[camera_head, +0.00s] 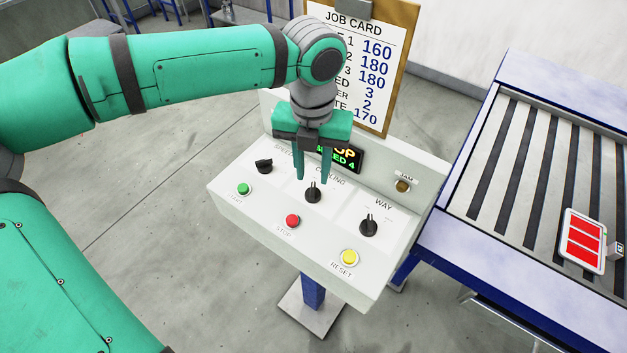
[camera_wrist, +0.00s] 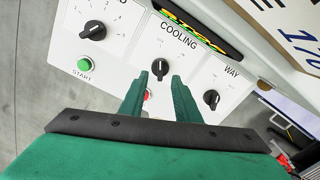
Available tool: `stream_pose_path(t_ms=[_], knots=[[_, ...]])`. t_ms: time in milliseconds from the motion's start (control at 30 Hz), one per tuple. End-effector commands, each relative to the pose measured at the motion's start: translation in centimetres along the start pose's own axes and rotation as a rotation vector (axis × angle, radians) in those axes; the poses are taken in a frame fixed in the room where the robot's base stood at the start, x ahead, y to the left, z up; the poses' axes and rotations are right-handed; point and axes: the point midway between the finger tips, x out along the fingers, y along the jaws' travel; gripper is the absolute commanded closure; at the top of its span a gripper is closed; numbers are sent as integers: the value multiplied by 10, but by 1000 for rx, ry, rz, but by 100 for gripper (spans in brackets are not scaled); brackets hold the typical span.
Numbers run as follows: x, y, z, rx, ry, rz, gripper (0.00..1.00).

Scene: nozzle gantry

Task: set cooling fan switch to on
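The cooling switch (camera_head: 313,192) is a black rotary knob in the middle of the white control panel (camera_head: 235,205). In the wrist view the cooling knob (camera_wrist: 160,67) sits under the COOLING label, its pointer roughly upright in that picture; the position marks are too small to read. My gripper (camera_head: 312,178) is over the cooling knob with its two fingers apart. In the wrist view the fingertips (camera_wrist: 162,80) lie on either side of the knob, with gaps to it. I cannot tell whether the tips are at knob height.
A speed knob (camera_head: 264,166) and a WAY knob (camera_head: 368,226) flank the cooling knob. Green START (camera_head: 243,189), red STOP (camera_head: 292,221) and yellow RESET (camera_head: 348,257) buttons lie nearer the front. A display (camera_head: 347,158) and job card (camera_head: 372,60) stand behind. A roller conveyor (camera_head: 530,140) is at right.

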Motion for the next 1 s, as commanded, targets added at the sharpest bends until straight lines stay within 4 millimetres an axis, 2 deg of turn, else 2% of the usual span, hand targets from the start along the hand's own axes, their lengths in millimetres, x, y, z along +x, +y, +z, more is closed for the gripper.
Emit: stream_pose_path(t_ms=[100, 300, 700, 833, 1000], knots=[[20, -1, -1, 2, 2, -2, 70], [41, 0, 0, 1, 1, 0, 70], [47, 0, 0, 1, 0, 0, 70], [47, 0, 0, 1, 0, 0, 100], [47, 0, 0, 1, 0, 0, 100]])
